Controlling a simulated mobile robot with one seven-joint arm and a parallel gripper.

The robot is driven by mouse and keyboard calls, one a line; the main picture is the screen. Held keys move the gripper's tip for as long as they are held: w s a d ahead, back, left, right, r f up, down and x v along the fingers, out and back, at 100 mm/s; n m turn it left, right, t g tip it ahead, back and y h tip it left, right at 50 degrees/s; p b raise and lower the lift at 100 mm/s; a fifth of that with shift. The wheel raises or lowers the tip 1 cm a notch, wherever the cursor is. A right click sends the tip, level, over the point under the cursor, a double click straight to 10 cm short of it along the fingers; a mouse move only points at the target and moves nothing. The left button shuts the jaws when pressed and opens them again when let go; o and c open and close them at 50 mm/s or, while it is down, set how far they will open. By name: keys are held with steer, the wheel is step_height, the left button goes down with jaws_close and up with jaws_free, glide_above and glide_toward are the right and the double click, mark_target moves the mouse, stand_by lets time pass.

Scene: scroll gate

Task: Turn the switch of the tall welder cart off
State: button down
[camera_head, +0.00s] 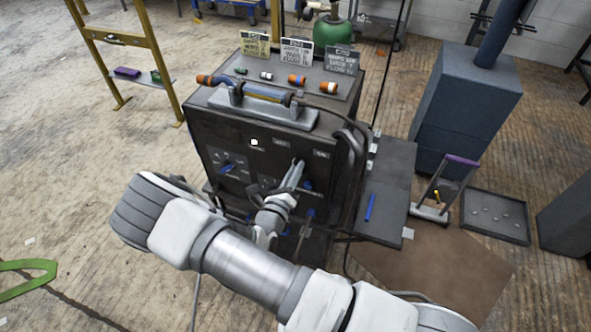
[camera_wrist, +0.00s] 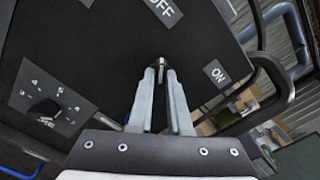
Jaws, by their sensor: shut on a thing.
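The tall welder cart (camera_head: 225,140) is a dark box with a front panel facing me, in the middle of the head view. My gripper (camera_head: 297,168) is at the right half of that panel. In the wrist view my gripper (camera_wrist: 162,78) has its two pale fingers shut on the small metal switch lever (camera_wrist: 161,62). An OFF label (camera_wrist: 162,10) lies above the lever and an ON label (camera_wrist: 215,73) to its right. The fingers hide the lever's base, and I cannot tell which label it is set to.
A black numbered knob (camera_wrist: 45,108) is left of my fingers in the wrist view. A cable (camera_head: 355,165) hangs along the cart's right side. A dark side table (camera_head: 385,185) stands right of it, and a yellow frame (camera_head: 160,60) stands back left.

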steer(key=c, duration=0.8)
jaws_free()
steer(key=shift+c, duration=0.2)
steer(key=b+v, duration=0.1)
steer(key=v, duration=1.6)
steer(key=shift+s, duration=0.2)
steer(key=shift+a, duration=0.1)
